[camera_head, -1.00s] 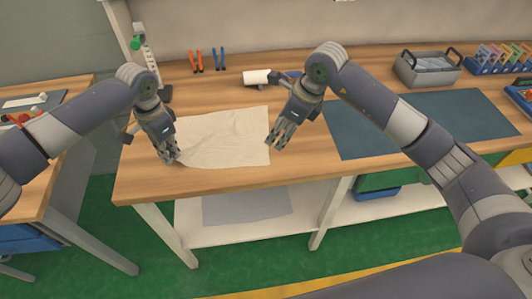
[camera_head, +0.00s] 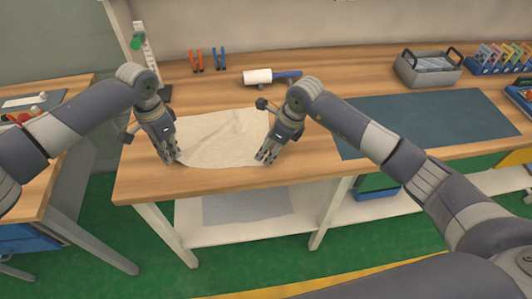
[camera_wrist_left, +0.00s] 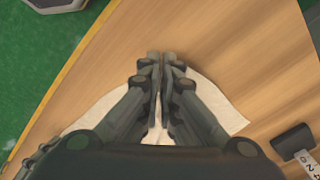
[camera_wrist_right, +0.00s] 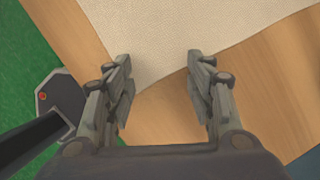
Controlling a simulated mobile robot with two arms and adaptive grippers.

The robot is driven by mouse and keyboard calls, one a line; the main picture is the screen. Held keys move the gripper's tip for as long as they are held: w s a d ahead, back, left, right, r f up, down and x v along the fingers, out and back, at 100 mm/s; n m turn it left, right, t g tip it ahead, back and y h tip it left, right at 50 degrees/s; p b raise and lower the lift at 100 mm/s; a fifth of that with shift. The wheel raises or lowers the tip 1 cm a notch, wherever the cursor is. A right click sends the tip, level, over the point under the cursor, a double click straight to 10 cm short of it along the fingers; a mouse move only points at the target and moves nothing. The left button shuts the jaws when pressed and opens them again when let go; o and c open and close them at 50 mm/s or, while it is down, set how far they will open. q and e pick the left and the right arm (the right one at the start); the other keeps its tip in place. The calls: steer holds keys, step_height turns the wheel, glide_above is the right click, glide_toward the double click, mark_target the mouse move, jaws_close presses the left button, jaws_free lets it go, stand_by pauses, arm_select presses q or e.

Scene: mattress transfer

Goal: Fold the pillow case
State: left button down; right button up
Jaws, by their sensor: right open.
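The cream pillow case (camera_head: 215,140) lies on the wooden bench, with a small raised crease near its back right part and a bowed front edge. My left gripper (camera_head: 170,160) is at its front left corner. In the left wrist view the left fingers (camera_wrist_left: 161,65) are together, with cloth (camera_wrist_left: 215,100) showing on both sides. My right gripper (camera_head: 264,160) is at the front right corner. In the right wrist view its fingers (camera_wrist_right: 160,62) are open, and a corner of the cloth (camera_wrist_right: 160,40) lies between the fingertips; it hides part of that corner in the head view.
A white roller with a blue handle (camera_head: 260,76) lies behind the cloth. A dark mat (camera_head: 430,120) covers the bench to the right, with a grey tote (camera_head: 427,70) behind it. Pliers (camera_head: 220,58) stand at the back. Bare wood (camera_head: 140,185) surrounds the cloth.

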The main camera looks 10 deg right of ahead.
steer(key=shift+f, duration=0.15)
jaws_close()
stand_by(0.4)
stand_by(0.5)
steer(key=shift+r, duration=2.55)
